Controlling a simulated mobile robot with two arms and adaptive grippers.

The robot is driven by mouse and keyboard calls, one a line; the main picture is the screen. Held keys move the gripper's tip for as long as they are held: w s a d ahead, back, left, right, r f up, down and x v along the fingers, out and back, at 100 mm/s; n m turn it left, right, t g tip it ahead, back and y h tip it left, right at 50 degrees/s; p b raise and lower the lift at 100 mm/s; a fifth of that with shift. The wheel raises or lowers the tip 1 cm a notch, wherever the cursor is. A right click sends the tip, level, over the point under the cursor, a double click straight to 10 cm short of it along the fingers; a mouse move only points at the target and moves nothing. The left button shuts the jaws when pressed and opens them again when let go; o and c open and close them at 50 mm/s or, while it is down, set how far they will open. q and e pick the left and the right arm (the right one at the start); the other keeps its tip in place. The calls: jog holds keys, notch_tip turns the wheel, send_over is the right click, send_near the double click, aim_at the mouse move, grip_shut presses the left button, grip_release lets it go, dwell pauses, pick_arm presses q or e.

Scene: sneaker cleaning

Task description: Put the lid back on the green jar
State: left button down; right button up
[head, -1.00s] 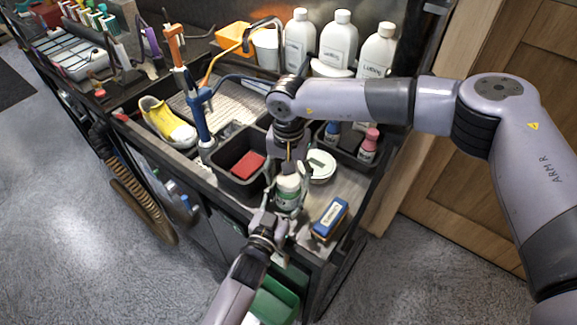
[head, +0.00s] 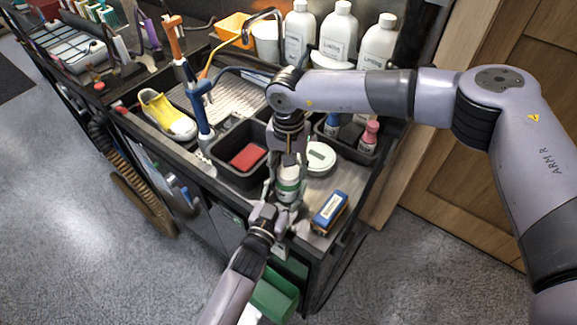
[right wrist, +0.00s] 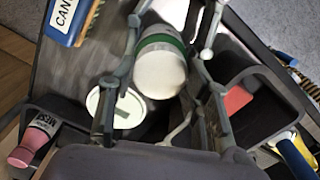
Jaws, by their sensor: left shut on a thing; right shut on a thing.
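The green jar (head: 287,190), white with a green band, stands upright near the front corner of the bench. My left gripper (head: 277,210) is shut on its lower part from the front. My right gripper (head: 289,165) points down over the jar top, its fingers closed around the white lid (right wrist: 160,74). In the right wrist view the lid lies between the fingers, directly over the green jar (right wrist: 158,42). I cannot tell whether the lid touches or is seated on the rim; the fingers partly hide it.
A round white tin (head: 320,157) stands close behind the jar to the right. A blue brush (head: 330,211) lies at right. A black bin with a red sponge (head: 248,156) is at left. Small bottles (head: 369,137) and tall white bottles (head: 339,35) are behind.

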jog(key=m, duration=0.4)
jog(key=shift+c, duration=0.3)
jog(key=m, duration=0.5)
jog(key=shift+m, duration=0.4)
jog(key=m, duration=1)
jog(key=shift+m, duration=0.4)
jog(key=m, duration=0.3)
jog(key=shift+m, duration=0.4)
jog(key=m, duration=0.3)
jog(key=shift+f+m, duration=0.1)
jog(key=shift+m, duration=0.2)
jog(key=m, duration=0.3)
jog(key=shift+m, duration=0.3)
jog(key=m, duration=0.4)
